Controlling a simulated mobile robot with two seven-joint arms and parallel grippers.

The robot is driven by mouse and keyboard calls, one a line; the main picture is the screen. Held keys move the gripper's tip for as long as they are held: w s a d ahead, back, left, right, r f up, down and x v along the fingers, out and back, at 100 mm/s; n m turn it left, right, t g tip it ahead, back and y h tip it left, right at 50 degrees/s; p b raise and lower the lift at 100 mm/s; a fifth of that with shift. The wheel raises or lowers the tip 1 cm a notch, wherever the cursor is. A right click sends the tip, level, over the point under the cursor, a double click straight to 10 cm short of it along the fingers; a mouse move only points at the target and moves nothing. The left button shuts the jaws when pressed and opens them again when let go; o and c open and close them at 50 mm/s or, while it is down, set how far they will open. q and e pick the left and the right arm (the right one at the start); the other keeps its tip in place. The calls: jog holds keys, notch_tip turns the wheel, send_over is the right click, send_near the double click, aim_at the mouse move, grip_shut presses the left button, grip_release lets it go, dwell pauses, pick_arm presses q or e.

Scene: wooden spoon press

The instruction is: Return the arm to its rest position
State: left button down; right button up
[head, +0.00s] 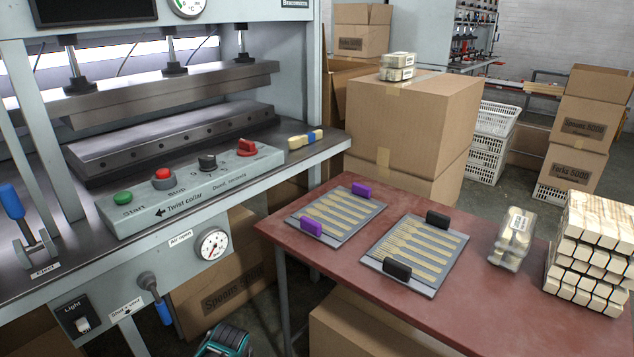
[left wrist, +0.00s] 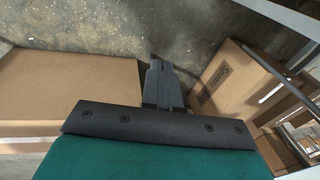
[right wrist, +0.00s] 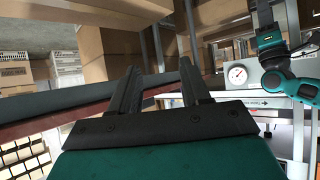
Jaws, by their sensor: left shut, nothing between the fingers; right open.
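My left gripper (left wrist: 157,60) shows in the left wrist view with its fingers together and nothing between them. It hangs over the concrete floor, with cardboard boxes to both sides. My right gripper (right wrist: 159,68) shows in the right wrist view with its two fingers apart and nothing between them. The red table's edge (right wrist: 90,122) shows behind its fingers. Neither gripper's fingers can be made out in the head view, where only a teal and black part of my arm shows at the bottom. Another teal part of my arm shows at right in the right wrist view.
The press with its control panel (head: 190,187) fills the left. The red table (head: 463,305) holds two spoon trays (head: 365,212) (head: 455,238), a clear package (head: 513,240) and stacked wooden blanks (head: 597,240). Cardboard boxes (head: 408,125) stand behind and under the table.

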pick_arm(q)
jog(key=s+r+n+t+h+p, duration=0.2)
jog(key=s+r+t+p, duration=0.15)
jog(key=s, duration=0.55)
jog(key=s+r+n+t+h+p, duration=0.1)
jog(key=s+r+t, duration=0.4)
jog(key=s+r, duration=0.5)
notch_tip(320, 180, up, 4)
jog(key=shift+d+f+n+p, duration=0.25)
jog(key=shift+n+p, duration=0.35)
jog(key=shift+p, duration=0.25)
pick_arm(e)
jog(key=shift+h, duration=0.4)
jog(key=r, duration=0.1)
jog(key=s+d+r, duration=0.1)
jog(key=d+r, duration=0.1)
jog(key=shift+s+r, duration=0.4)
jog(key=shift+a, duration=0.1)
